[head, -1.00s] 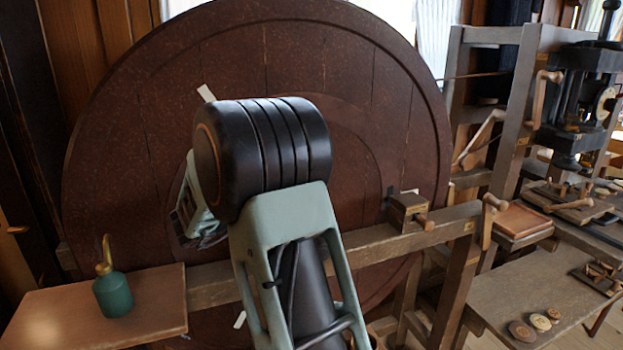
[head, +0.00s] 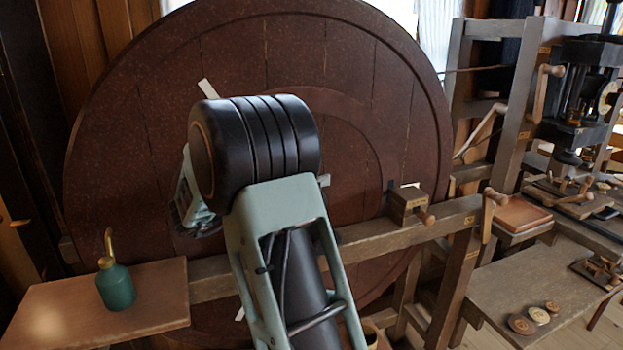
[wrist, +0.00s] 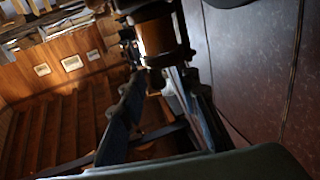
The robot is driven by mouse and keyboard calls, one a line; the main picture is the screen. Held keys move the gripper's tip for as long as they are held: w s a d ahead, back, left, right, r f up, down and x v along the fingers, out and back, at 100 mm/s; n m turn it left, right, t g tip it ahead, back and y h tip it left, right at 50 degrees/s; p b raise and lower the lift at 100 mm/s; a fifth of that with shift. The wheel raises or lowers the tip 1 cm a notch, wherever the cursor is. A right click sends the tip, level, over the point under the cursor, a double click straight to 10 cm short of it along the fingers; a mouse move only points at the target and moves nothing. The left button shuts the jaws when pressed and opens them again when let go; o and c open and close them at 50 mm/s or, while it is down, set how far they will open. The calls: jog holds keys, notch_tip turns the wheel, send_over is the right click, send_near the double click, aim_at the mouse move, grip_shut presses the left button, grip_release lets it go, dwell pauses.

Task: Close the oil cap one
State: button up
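A green oil can (head: 117,287) with a brass collar and a thin upright brass spout (head: 108,242) stands on a wooden shelf at the left of the head view. I cannot make out whether any cap on it is open or closed. My gripper (wrist: 163,85) shows in the dark wrist view with its two fingers apart and nothing clearly between them. In the head view my arm hides most of it; only its dark end shows, above and right of the oil can and apart from it. The oil can is not recognisable in the wrist view.
A large reddish-brown wheel (head: 370,130) stands close behind my arm. A wooden beam (head: 370,245) with a small clamp block (head: 407,203) crosses in front of it. The shelf (head: 60,305) is bare around the oil can. A bench (head: 510,290) with small round pieces stands at the right.

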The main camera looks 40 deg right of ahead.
jog(key=a, duration=1.2)
